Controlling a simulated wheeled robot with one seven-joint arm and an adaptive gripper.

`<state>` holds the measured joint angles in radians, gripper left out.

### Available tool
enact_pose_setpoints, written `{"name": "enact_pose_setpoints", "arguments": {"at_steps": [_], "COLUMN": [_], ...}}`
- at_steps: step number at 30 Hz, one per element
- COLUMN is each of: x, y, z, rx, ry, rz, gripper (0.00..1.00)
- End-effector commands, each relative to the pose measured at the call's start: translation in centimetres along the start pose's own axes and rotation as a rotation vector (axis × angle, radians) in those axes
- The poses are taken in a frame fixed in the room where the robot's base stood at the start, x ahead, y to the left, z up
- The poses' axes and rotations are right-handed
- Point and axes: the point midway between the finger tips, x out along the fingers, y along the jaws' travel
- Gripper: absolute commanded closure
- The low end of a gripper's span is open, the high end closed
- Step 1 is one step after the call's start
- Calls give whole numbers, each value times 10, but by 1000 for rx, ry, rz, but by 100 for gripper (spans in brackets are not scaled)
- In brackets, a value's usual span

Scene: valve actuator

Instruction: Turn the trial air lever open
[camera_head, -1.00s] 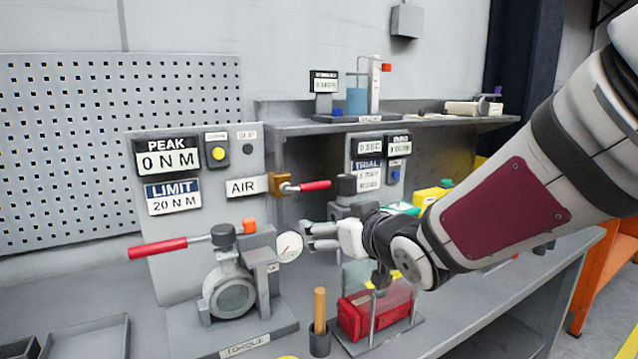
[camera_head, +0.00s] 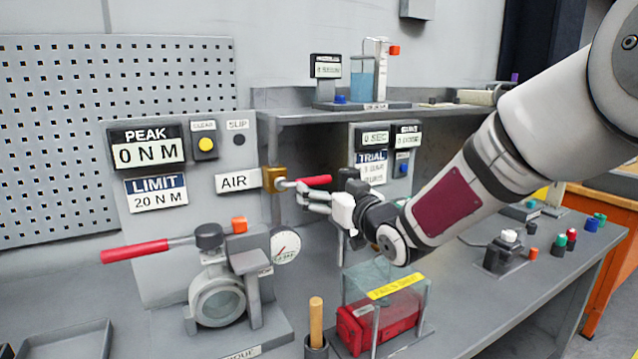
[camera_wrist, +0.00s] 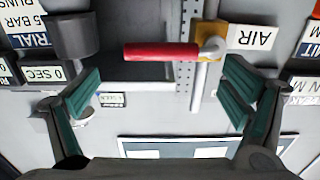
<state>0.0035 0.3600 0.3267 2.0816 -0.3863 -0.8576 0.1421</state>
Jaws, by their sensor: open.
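The air lever is a red handle (camera_head: 314,181) on a brass valve body (camera_head: 272,179), beside the AIR label (camera_head: 236,182). It points right, roughly level. My gripper (camera_head: 312,200) is open and empty, just below the handle in the head view. In the wrist view the red handle (camera_wrist: 160,52) lies crosswise above the gap between my spread teal-padded fingers (camera_wrist: 163,92), with the brass valve (camera_wrist: 208,62) to its right. The fingers do not hold the handle. Whether they touch it cannot be told.
The torque rig (camera_head: 217,300) with its long red handle (camera_head: 134,251) stands at the left. Below my gripper is a clear guard box (camera_head: 418,304) over a red block (camera_head: 372,328). A shelf (camera_head: 300,116) and the TRIAL panel (camera_head: 371,167) are behind.

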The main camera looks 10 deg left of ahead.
Motion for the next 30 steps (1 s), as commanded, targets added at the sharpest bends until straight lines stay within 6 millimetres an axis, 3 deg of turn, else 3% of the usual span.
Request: {"name": "enact_pose_setpoints", "arguments": {"at_steps": [3,9,20,23,29,30], "x": [20,40,45,45,45,45], "y": [-1,0,0,0,1,2], "z": [0,0,0,0,-1,-1], "rx": [1,0,0,0,0,0], "ry": [0,0,0,0,1,1], "rz": [-2,0,0,0,3,3], "gripper": [7,7,7,26,71,73]}}
